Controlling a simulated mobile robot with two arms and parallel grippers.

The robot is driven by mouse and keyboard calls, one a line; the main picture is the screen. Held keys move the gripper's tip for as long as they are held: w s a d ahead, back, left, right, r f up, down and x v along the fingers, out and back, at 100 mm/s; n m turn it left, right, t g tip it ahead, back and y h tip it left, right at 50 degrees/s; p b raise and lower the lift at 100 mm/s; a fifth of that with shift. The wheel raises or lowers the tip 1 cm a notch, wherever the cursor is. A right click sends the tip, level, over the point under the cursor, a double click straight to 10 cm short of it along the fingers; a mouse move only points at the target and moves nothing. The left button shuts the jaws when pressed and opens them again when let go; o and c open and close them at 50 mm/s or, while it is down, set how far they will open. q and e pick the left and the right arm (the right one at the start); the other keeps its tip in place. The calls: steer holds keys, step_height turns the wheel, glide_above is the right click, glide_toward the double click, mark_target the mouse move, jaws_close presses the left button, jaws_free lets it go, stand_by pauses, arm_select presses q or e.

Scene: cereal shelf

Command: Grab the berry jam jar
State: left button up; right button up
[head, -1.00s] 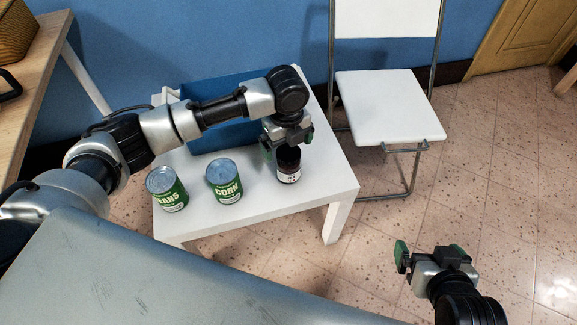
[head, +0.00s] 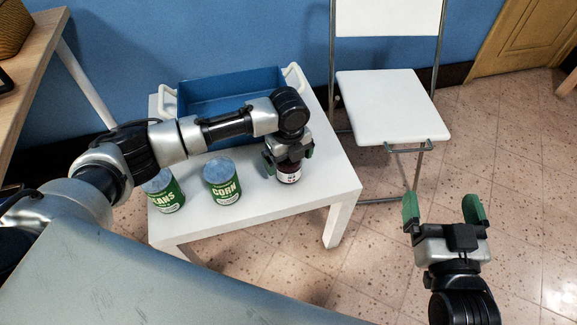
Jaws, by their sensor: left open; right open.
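The berry jam jar (head: 289,175) is a small dark jar with a white label, upright near the right end of the white table. My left gripper (head: 287,163) is right over it, pointing down, with its green fingertips open on either side of the jar's upper part. The gripper hides the jar's lid, and I cannot tell whether the fingers touch it. My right gripper (head: 444,208) is open and empty, over the floor to the right of the table.
A green corn can (head: 222,182) and a green beans can (head: 165,192) stand left of the jar on the white table (head: 325,183). A blue bin (head: 235,90) with white handles sits behind them. A white folding chair (head: 393,107) stands to the right.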

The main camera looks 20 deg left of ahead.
arm_select(q)
steer(key=shift+f, duration=0.25)
steer(key=c, duration=1.1)
steer(key=shift+c, duration=0.7)
steer(key=shift+r, duration=0.2)
